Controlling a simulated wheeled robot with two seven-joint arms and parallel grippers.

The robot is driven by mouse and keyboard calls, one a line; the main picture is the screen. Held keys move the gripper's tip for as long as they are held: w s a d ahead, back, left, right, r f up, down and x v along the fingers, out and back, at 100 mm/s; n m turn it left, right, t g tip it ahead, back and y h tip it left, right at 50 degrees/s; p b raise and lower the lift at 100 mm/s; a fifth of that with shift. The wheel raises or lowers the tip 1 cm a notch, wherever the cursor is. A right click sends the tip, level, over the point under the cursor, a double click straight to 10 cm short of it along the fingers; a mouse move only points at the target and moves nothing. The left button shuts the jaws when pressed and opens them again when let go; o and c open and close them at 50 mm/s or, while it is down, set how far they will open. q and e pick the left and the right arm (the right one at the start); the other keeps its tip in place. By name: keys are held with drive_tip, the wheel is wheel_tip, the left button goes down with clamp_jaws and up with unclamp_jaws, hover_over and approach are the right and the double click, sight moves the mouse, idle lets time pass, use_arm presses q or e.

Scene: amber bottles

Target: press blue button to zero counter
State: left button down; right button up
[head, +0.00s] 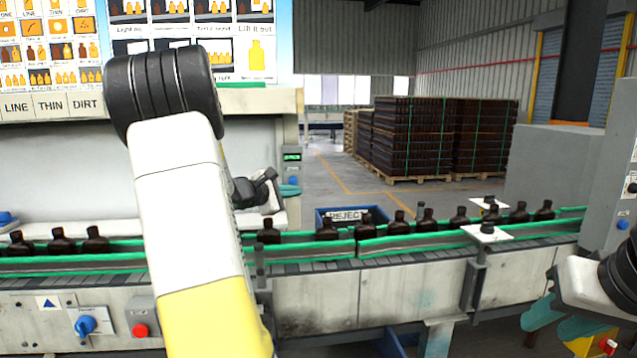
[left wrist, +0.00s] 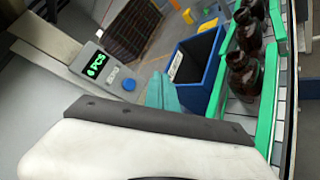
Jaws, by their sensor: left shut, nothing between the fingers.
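The counter (head: 292,157) is a grey box on a post behind the conveyor, with a green lit display; its digits are too small to read. In the left wrist view the counter display (left wrist: 96,65) shows "PCS". The round blue button (left wrist: 129,83) sits on the face below the display; it also shows in the head view (head: 293,181). My left gripper (head: 290,190) has teal fingers, shut and empty, just below the button in the head view. In the left wrist view the fingertips (left wrist: 162,94) are beside the button; contact is not visible. My right gripper (head: 558,320) is low at the right, partly seen.
Amber bottles (head: 327,230) stand in a row on the green-railed conveyor (head: 310,260). A blue reject bin (left wrist: 203,62) is behind it, right of the counter. A blue knob (head: 86,325) and a red button (head: 140,330) are on the front panel. Stacked pallets (head: 410,135) stand far back.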

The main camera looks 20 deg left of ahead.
use_arm(q)
drive_tip(key=w+a, duration=0.3)
drive_tip(key=w, duration=0.3)
drive_tip(key=shift+a, duration=0.35)
drive_tip(key=shift+w, duration=0.1)
idle(1.7)
drive_tip(key=shift+w+a, duration=0.2)
drive_tip(key=shift+w, duration=0.05)
drive_tip(key=shift+w+a, duration=0.25)
drive_tip(key=shift+w, duration=0.15)
idle(0.7)
idle(0.3)
drive_tip(key=shift+s+d, duration=0.45)
drive_tip(key=shift+s, duration=0.3)
drive_tip(key=s+d, duration=0.1)
drive_tip(key=s, duration=0.2)
drive_tip(key=s+d, duration=0.1)
drive_tip(key=shift+s+d, duration=0.15)
drive_tip(key=shift+d, duration=0.2)
